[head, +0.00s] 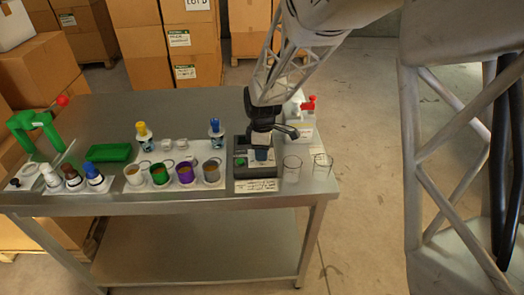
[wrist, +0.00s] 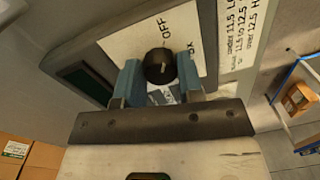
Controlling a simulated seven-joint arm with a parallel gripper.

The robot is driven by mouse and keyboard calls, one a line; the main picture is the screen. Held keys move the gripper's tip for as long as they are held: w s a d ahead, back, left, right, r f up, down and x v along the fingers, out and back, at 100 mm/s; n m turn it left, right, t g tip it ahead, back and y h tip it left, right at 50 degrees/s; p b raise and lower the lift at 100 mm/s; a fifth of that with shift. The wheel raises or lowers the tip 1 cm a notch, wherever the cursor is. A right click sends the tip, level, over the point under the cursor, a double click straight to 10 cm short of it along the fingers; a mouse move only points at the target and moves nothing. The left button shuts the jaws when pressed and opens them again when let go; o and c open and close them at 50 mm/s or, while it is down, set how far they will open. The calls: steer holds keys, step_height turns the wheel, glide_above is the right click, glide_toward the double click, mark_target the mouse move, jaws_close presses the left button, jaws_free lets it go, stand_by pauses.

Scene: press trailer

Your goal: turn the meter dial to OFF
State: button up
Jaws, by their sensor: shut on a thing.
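The meter (head: 256,170) is a dark grey box at the right part of the steel table. Its face in the wrist view has a white label (wrist: 135,42) with the word OFF beside the dial. The round black dial (wrist: 160,68) has a pale pointer mark on its top; I cannot tell for sure which label it points at. My gripper (head: 262,152) is over the meter in the head view. In the wrist view my gripper (wrist: 159,80) has its blue fingers on both sides of the dial, shut on it. In the head view the dial is hidden behind the gripper.
Two clear glasses (head: 291,168) stand right of the meter. A white device with a red handle (head: 309,104) is behind. Several mugs (head: 185,172), bottles (head: 94,177) and a green tray (head: 109,152) are left. The table's back left (head: 100,112) is clear.

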steer(key=o, duration=0.9)
steer(key=shift+r, duration=0.1)
steer(key=shift+w+r, duration=0.2)
steer(key=shift+r, duration=3.6)
steer(key=shift+r, duration=0.1)
